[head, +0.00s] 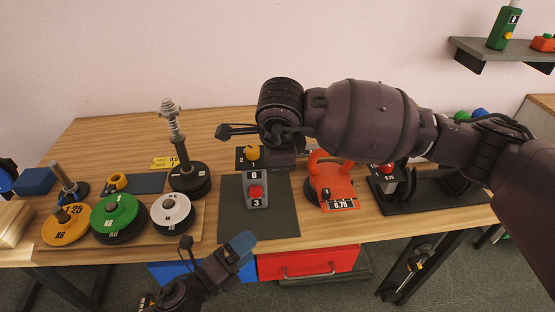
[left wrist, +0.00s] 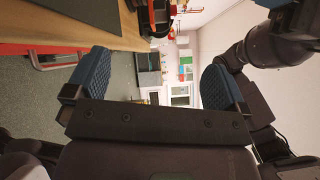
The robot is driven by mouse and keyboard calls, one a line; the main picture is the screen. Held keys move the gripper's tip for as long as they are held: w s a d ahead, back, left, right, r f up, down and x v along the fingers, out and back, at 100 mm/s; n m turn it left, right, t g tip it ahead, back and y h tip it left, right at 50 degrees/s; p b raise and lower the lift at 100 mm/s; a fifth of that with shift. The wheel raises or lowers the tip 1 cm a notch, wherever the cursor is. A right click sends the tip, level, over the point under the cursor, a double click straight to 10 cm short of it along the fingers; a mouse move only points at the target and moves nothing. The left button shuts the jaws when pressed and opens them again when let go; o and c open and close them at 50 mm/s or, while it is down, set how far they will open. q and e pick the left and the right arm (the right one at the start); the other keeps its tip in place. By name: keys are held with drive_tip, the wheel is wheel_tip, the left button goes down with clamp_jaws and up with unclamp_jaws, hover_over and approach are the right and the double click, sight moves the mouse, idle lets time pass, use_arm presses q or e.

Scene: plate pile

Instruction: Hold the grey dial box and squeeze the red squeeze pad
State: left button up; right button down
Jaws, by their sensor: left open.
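My right gripper (head: 279,150) is over the back of the box, near the knob. Its fingers are mostly hidden by its own wrist, so I cannot tell whether it touches the box.
Orange (head: 67,226), green (head: 112,213) and white (head: 171,211) weight plates lie on the left. A post with a spring (head: 174,140) stands behind them. A red-orange weight (head: 336,190) sits right of the box. A red drawer (head: 308,262) hangs under the table.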

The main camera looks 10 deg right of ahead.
sight(252, 193)
use_arm(q)
drive_tip(key=w+m+g, duration=0.1)
drive_tip(key=w+m, duration=0.1)
drive_tip(key=m, duration=0.2)
drive_tip(key=w+m+g, duration=0.2)
drive_tip(key=w+m, duration=0.1)
drive_tip(key=m, duration=0.1)
drive_tip(key=w+r+m+g, duration=0.1)
drive_tip(key=w+m+g, duration=0.1)
drive_tip(key=m, duration=0.2)
drive_tip(key=shift+w+a+h, duration=0.15)
drive_tip(key=shift+w+h, duration=0.15)
drive_tip(key=shift+w, duration=0.05)
drive_tip(key=w+a+m+y, duration=0.1)
drive_tip(key=w+m, duration=0.1)
drive_tip(key=w+a+r+m+g, duration=0.1)
drive_tip(key=w+a+m, duration=0.1)
drive_tip(key=w+a+m+g+y, duration=0.1)
drive_tip(key=w+a+m, duration=0.1)
drive_tip(key=w, duration=0.1)
drive_tip(key=shift+w+r+m+y, duration=0.1)
drive_tip(key=shift+r+m+y, duration=0.2)
drive_tip(key=shift+m, duration=0.1)
drive_tip(key=shift+w+a+f+g+y, duration=0.1)
drive_tip(key=shift+w+a+g+y, duration=0.1)
drive_tip(key=shift+a+g+y, duration=0.15)
drive_tip(key=shift+x, duration=5)
drive_tip(key=c, duration=1.1)
drive_tip(key=shift+a, duration=0.1)
